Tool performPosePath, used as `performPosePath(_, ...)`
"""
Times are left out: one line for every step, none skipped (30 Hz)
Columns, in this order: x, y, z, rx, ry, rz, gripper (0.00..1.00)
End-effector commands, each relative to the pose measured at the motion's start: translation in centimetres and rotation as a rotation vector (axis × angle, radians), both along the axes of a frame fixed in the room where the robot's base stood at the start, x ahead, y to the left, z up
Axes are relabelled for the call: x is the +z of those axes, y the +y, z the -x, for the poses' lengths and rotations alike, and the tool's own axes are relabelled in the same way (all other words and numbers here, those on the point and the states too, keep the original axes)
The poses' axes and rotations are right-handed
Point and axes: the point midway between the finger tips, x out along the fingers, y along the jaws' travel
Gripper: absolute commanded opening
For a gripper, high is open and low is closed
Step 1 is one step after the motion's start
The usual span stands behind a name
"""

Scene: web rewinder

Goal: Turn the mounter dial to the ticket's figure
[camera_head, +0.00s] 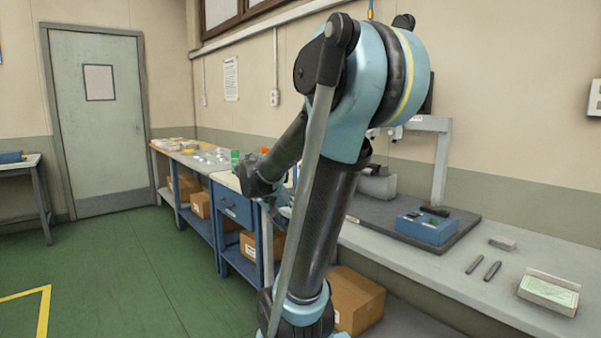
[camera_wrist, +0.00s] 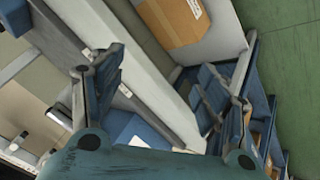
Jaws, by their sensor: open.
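In the head view my gripper (camera_head: 275,203) is small and partly hidden behind my arm, near the front edge of the benches. I cannot make out a dial or a figure in either view. A shallow tray with a pale green sheet (camera_head: 550,290) lies at that bench's right; no writing is legible.
A grey frame (camera_head: 441,160) stands behind the blue box. Two dark rods (camera_head: 483,268) and a small grey block (camera_head: 502,243) lie on the right bench. A cardboard box (camera_head: 355,300) is below it. Green floor (camera_head: 130,270) is clear at left, before a door (camera_head: 100,125).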

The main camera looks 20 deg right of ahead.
Motion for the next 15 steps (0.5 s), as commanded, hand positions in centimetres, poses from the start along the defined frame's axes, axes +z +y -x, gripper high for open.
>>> performPosePath(0.7,-0.4,-1.7,-0.024,-0.026,0.032,0.68)
performPosePath(1.1,-0.7,-2.5,-0.042,-0.045,0.052,0.68)
performPosePath(1.6,-1.0,-3.7,-0.063,-0.071,0.079,0.68)
performPosePath(2.0,-1.2,-4.6,-0.080,-0.091,0.099,0.68)
performPosePath(2.4,-1.4,-5.5,-0.095,-0.112,0.119,0.68)
performPosePath(2.9,-1.7,-6.7,-0.116,-0.141,0.146,0.68)
performPosePath(3.2,-1.9,-7.6,-0.130,-0.163,0.165,0.68)
performPosePath(3.6,-2.1,-8.5,-0.145,-0.186,0.183,0.68)
performPosePath(4.0,-2.3,-9.7,-0.163,-0.217,0.210,0.68)
performPosePath(4.3,-2.4,-10.6,-0.177,-0.241,0.228,0.68)
performPosePath(4.7,-2.5,-11.5,-0.189,-0.266,0.247,0.68)
performPosePath(5.1,-2.5,-12.7,-0.205,-0.300,0.271,0.68)
performPosePath(5.3,-2.6,-13.6,-0.216,-0.326,0.289,0.68)
performPosePath(5.7,-2.6,-14.5,-0.227,-0.353,0.307,0.68)
performPosePath(6.0,-2.6,-15.7,-0.241,-0.388,0.330,0.68)
